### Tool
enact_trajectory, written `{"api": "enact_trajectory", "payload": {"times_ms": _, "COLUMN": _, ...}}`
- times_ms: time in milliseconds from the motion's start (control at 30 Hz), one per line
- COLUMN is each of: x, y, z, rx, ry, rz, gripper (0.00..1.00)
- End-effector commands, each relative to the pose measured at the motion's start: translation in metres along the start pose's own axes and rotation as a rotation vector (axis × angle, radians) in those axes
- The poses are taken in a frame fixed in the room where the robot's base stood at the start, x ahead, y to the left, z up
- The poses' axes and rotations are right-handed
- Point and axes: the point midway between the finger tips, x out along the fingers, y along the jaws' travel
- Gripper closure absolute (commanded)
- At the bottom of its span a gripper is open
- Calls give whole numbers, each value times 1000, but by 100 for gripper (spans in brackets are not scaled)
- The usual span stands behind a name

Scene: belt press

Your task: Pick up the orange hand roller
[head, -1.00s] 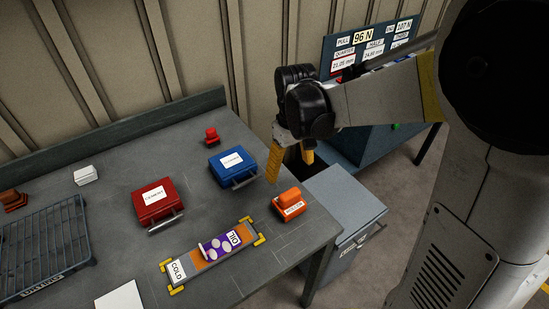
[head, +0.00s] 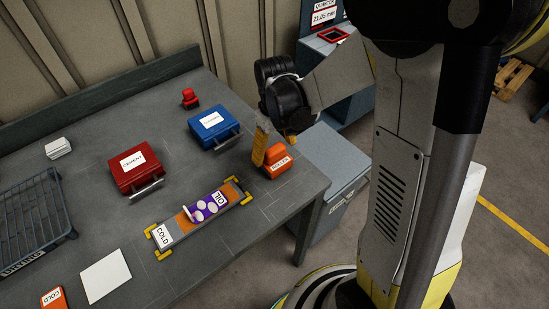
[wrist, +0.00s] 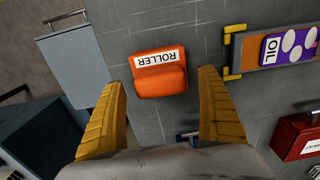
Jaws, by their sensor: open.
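The orange hand roller (head: 273,162), labelled ROLLER, sits on the grey bench near its right edge. In the wrist view the roller (wrist: 160,80) lies ahead of my fingers, centred a little left of the middle of the gap. My gripper (head: 275,148) has yellow ribbed fingers and is open and empty. One finger overlaps the roller's left side in the head view; I cannot tell if it touches. In the wrist view both fingertips of my gripper (wrist: 162,85) stand apart on either side of the roller.
A blue case (head: 212,125) and a red CEMENT case (head: 136,168) stand left of the roller. A strip with a purple OIL piece (head: 207,207) lies in yellow corner brackets in front. A grey cabinet (head: 333,165) stands beyond the bench edge.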

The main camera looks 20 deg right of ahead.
Motion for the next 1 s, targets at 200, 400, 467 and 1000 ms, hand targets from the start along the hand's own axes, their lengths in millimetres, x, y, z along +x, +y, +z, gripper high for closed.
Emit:
{"api": "enact_trajectory", "payload": {"times_ms": 200, "x": -2, "y": 0, "z": 0, "rx": 0, "ry": 0, "rz": 0, "gripper": 44}}
{"api": "enact_trajectory", "payload": {"times_ms": 400, "x": -2, "y": 0, "z": 0, "rx": 0, "ry": 0, "rz": 0, "gripper": 81}}
{"api": "enact_trajectory", "payload": {"times_ms": 467, "x": -2, "y": 0, "z": 0, "rx": 0, "ry": 0, "rz": 0, "gripper": 81}}
{"api": "enact_trajectory", "payload": {"times_ms": 1000, "x": -54, "y": 7, "z": 10, "rx": 4, "ry": 0, "rz": 0, "gripper": 81}}
